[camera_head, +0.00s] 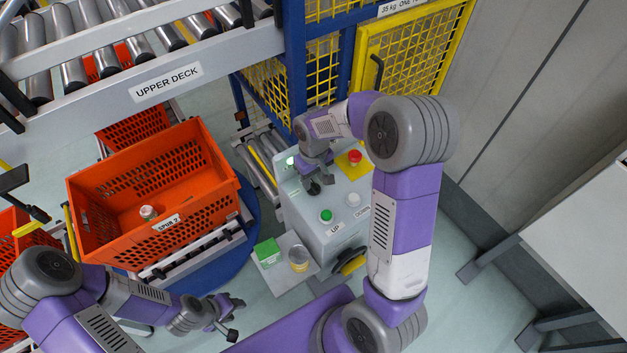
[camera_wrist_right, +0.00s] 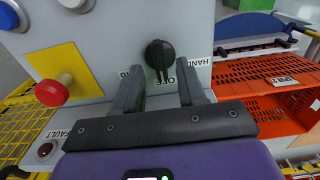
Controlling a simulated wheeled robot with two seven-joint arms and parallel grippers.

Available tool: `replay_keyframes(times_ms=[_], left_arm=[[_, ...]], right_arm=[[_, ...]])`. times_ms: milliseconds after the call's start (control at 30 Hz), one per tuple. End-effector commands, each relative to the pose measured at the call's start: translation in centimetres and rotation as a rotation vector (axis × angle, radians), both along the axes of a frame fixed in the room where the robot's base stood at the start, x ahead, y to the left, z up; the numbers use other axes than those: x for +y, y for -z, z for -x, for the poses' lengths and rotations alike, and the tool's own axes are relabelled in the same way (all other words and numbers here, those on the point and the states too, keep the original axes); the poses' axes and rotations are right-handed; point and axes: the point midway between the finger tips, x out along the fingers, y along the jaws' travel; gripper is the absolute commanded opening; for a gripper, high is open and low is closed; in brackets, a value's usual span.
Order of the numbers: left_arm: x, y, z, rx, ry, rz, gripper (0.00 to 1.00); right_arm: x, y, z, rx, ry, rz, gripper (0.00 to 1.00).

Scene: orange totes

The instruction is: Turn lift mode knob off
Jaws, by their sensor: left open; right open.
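The black lift mode knob (camera_wrist_right: 160,56) sits on the grey control box, between the fingertips of my right gripper (camera_wrist_right: 158,84) in the wrist view. The fingers are open, one to each side of the knob's lower end; contact cannot be told. My left gripper (camera_head: 233,319) is open and empty at lower left.
A red button (camera_wrist_right: 52,92) on a yellow plate is left of the knob. An orange tote (camera_head: 190,170) stands left. A yellow mesh cage (camera_head: 415,50) rises behind.

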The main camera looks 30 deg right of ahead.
Motion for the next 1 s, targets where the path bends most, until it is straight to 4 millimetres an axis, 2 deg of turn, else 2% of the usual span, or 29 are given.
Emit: replay_keyframes(times_ms=[33,200,333,1000], left_arm=[[0.0,-0.1,0.0,0.0,0.0,0.0,0.43],[0.0,-0.1,0.0,0.0,0.0,0.0,0.43],[0.0,-0.2,0.0,0.0,0.0,0.0,0.43],[0.0,-0.2,0.0,0.0,0.0,0.0,0.43]], right_arm=[[0.0,-1.1,-0.1,-0.006,0.0,0.0,0.4],[0.0,-3.9,-0.1,-0.004,0.0,0.0,0.4],[0.0,-5.0,0.0,-0.002,0.0,0.0,0.4],[0.0,-5.3,0.0,0.0,0.0,0.0,0.4]])
